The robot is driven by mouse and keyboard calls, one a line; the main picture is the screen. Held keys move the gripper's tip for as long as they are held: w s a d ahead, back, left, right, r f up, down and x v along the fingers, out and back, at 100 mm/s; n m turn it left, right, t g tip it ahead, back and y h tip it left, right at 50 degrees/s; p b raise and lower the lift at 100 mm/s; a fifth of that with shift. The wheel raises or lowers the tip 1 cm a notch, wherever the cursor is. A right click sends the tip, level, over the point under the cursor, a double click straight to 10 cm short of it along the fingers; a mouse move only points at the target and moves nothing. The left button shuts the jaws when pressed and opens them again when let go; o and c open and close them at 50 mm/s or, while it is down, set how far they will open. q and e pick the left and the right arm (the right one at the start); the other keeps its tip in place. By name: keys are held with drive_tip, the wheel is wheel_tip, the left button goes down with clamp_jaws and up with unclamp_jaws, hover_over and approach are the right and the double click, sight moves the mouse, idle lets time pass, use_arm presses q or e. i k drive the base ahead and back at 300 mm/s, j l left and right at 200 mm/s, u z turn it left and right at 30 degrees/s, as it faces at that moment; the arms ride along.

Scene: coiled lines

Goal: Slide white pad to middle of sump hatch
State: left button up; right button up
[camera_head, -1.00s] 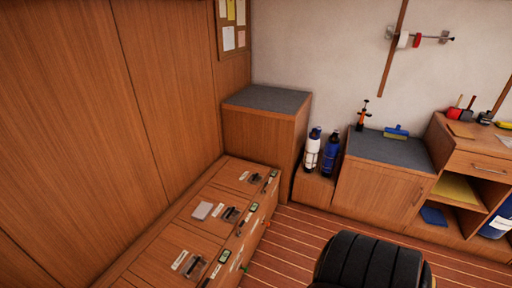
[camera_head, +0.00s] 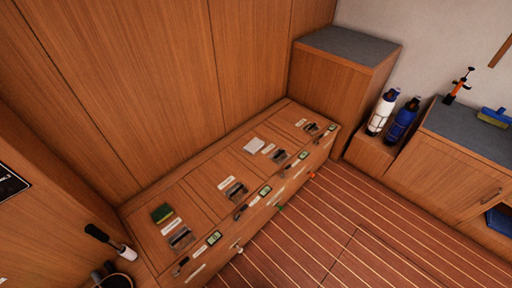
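A small white pad (camera_head: 254,145) lies flat on the top of a long low wooden bench (camera_head: 205,166) along the wall. The bench top is split into several hatch panels, each with a dark latch and a pale label. The labels are too small to read, so I cannot tell which panel is the sump hatch. The pad lies on the panel second from the far end, left of that panel's label and latch. Neither of my grippers is in view.
A black-handled tool (camera_head: 110,242) stands at the lower left. A taller cabinet (camera_head: 335,75) closes the far end. White (camera_head: 382,112) and blue (camera_head: 402,120) bottles stand right of it. The striped floor (camera_head: 340,225) is clear.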

sight(254, 146)
drive_tip(key=u, duration=0.4)
drive_tip(key=l+u, duration=0.15)
drive_tip(key=u, duration=0.25)
drive_tip(key=l+u, duration=0.1)
drive_tip(key=u, duration=0.25)
drive_tip(key=l+u, duration=0.25)
drive_tip(key=l, duration=0.25)
drive_tip(key=l+u, duration=0.25)
drive_tip(key=l, duration=0.3)
drive_tip(key=l+u, duration=0.2)
drive_tip(key=l, duration=0.35)
drive_tip(key=k+l+u, duration=0.25)
drive_tip(key=l, duration=0.25)
drive_tip(key=l+u, duration=0.25)
drive_tip(key=l, duration=0.25)
drive_tip(key=k+l, duration=0.15)
drive_tip(key=l, duration=0.2)
drive_tip(key=k+l, duration=0.1)
drive_tip(key=l, duration=0.3)
drive_tip(key=k+l, duration=0.15)
drive_tip(key=l, duration=0.2)
drive_tip(key=k+l, duration=0.15)
drive_tip(key=l, duration=0.25)
